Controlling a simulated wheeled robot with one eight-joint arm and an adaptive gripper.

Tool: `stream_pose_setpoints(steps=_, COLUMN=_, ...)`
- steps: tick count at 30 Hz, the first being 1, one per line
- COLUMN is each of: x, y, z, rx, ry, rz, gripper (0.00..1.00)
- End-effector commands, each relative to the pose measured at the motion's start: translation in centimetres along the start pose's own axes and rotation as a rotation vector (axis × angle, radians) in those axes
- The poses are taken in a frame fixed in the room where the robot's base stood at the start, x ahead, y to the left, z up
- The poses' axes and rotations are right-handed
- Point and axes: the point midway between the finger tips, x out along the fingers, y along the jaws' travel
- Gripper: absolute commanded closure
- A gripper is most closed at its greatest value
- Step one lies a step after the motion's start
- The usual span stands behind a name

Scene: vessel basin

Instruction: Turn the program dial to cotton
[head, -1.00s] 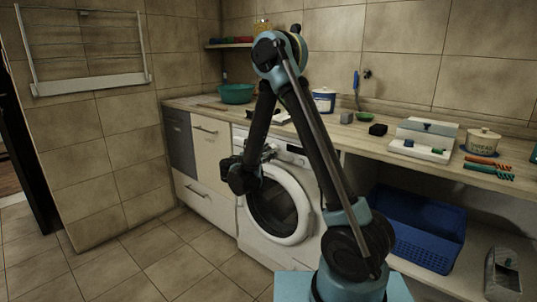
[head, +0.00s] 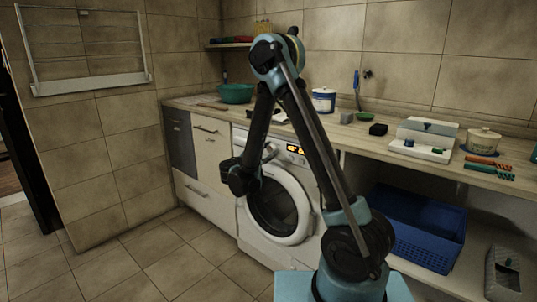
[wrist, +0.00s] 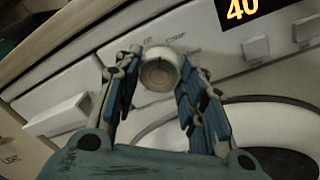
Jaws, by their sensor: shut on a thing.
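The program dial (wrist: 158,72) is a round pale knob with a red mark near its upper edge, on the washing machine's white panel. My gripper (wrist: 160,62) is shut on the dial, one finger on each side of it. Small labels stand around the dial; one at upper left looks like "Off" and one above right looks like "Cotton", but they are blurred. The red mark points roughly up, between these two labels as far as I can tell. The display (wrist: 240,10) reads 40 in amber. In the head view my gripper (head: 269,151) is at the washing machine (head: 240,222).
The detergent drawer front (wrist: 60,117) lies left of the dial. Square buttons (wrist: 255,47) sit to its right. In the head view a counter (head: 350,128) runs above the machine, and a blue basket (head: 412,230) stands to the right.

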Motion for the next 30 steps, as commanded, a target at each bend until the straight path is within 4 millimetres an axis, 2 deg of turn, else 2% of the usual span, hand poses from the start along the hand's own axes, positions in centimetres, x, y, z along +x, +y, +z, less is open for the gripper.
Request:
stream_pose_setpoints(steps=13, x=-0.01, y=-0.36, z=0.02, rx=0.25, ry=-0.018, rz=-0.004, gripper=0.86)
stream_pose_setpoints(steps=30, x=-0.04, y=-0.41, z=-0.03, rx=0.295, ry=-0.019, rz=-0.005, gripper=0.86)
